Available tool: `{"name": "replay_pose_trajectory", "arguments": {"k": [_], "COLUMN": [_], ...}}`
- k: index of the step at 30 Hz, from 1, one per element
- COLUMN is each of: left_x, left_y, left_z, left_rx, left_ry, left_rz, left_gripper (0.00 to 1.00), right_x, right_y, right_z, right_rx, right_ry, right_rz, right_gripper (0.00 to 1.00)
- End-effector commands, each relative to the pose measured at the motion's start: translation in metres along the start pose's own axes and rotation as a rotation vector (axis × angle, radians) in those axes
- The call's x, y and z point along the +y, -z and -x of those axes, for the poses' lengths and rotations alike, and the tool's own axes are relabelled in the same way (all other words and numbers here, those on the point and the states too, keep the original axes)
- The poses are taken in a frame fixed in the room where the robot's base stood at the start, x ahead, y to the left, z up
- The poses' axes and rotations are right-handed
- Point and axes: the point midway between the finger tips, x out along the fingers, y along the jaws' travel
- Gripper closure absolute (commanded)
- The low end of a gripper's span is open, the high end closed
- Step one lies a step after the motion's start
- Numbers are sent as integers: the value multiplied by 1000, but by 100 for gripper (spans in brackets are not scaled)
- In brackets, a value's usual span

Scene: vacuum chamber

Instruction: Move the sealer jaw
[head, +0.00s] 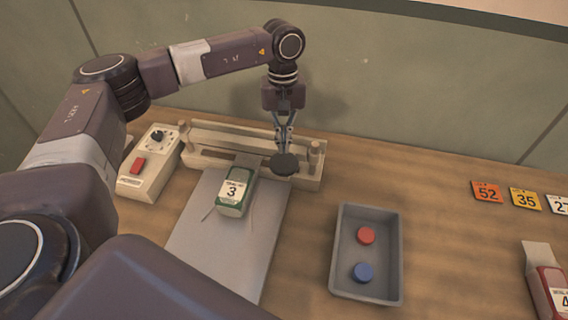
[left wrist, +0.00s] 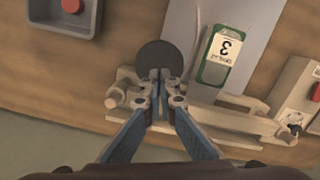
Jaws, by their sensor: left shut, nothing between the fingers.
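The sealer (head: 306,182) is a long beige bar unit at the back of the table, with a short post at its right end. A dark round disc (head: 284,164) shows at the bar's right part; the disc also shows in the left wrist view (left wrist: 158,54). My left gripper (head: 284,147) points down over this disc, shut and with nothing held. In the left wrist view its fingertips (left wrist: 159,82) overlap the disc's edge; I cannot tell whether they touch it. My right gripper is not in view.
A control box (head: 148,170) with a red button and dark dial stands left of the sealer. A grey plate (head: 215,245) lies under the pouch. A grey tray (head: 398,262) holds a red and a blue disc. Number cards (head: 487,193) and a red pouch (head: 548,288) lie right.

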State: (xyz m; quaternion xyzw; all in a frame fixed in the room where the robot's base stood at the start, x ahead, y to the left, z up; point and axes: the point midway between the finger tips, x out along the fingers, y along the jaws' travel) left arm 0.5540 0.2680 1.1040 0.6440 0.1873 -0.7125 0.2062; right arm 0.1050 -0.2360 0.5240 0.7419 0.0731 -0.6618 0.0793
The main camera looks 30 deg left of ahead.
Motion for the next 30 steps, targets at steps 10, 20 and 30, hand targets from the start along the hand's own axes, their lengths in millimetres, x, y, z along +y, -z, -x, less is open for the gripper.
{"name": "replay_pose_trajectory", "arguments": {"k": [10, 20, 30], "left_x": [0, 0, 0], "left_y": [0, 0, 4], "left_z": [-26, -28, -68], "left_rx": [1, 0, -2], "left_ry": [-2, -1, 0], "left_rz": [1, 1, 0], "left_gripper": [100, 100, 100], "right_x": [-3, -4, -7], "right_y": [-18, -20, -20], "right_z": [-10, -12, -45], "right_rx": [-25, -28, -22], "right_ry": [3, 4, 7], "right_rz": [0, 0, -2], "right_gripper": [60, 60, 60]}}
